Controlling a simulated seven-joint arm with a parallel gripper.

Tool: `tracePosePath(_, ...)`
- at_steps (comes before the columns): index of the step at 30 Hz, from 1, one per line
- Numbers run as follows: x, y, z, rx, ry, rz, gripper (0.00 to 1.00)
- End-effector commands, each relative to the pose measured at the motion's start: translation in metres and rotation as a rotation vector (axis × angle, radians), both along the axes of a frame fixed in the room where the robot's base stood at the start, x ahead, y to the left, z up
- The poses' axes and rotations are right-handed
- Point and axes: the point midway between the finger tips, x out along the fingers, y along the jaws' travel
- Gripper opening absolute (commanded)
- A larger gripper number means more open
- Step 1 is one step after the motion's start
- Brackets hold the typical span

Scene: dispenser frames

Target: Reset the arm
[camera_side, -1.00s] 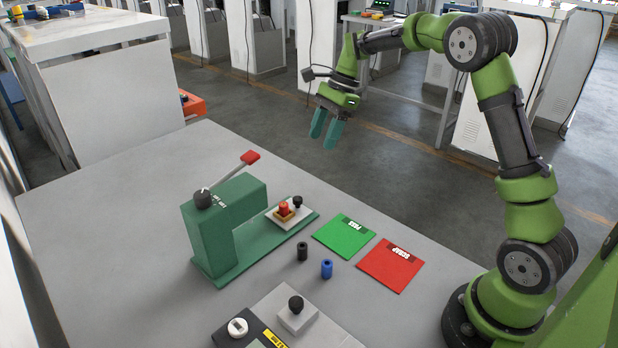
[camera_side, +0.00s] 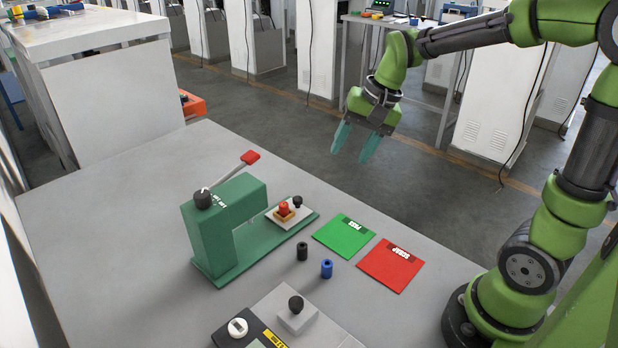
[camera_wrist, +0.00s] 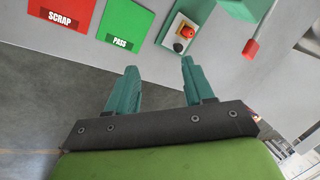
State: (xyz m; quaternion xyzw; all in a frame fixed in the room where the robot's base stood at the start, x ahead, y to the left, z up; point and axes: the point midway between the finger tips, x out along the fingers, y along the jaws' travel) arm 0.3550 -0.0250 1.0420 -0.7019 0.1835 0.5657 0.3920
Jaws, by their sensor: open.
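My gripper (camera_side: 356,146) is open and empty, with teal fingers pointing down. In the side view it hangs in the air well above the table, toward the far edge and beyond the green and red pads. In the wrist view the gripper (camera_wrist: 158,78) shows its two fingers spread apart with nothing between them. My arm is bent and raised from its base at the right.
A green press (camera_side: 222,228) with a red-tipped lever stands on the grey table (camera_side: 110,215). Green PASS (camera_side: 343,236) and red SCRAP (camera_side: 391,266) pads lie right of it. A black cylinder (camera_side: 302,251) and blue cylinder (camera_side: 327,268) stand nearby. A gauge (camera_side: 240,328) sits in front.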

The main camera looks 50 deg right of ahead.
Motion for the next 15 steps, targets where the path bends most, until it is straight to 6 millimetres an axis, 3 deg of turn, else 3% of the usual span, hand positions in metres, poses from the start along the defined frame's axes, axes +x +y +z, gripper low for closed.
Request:
tracePosePath(3, -0.040, 0.020, 0.012, -0.085, -0.119, 0.167, 0.52)
tracePosePath(9, -0.093, 0.043, 0.017, -0.200, -0.285, 0.359, 0.52)
tracePosePath(15, -0.118, 0.055, 0.025, -0.229, -0.378, 0.404, 0.52)
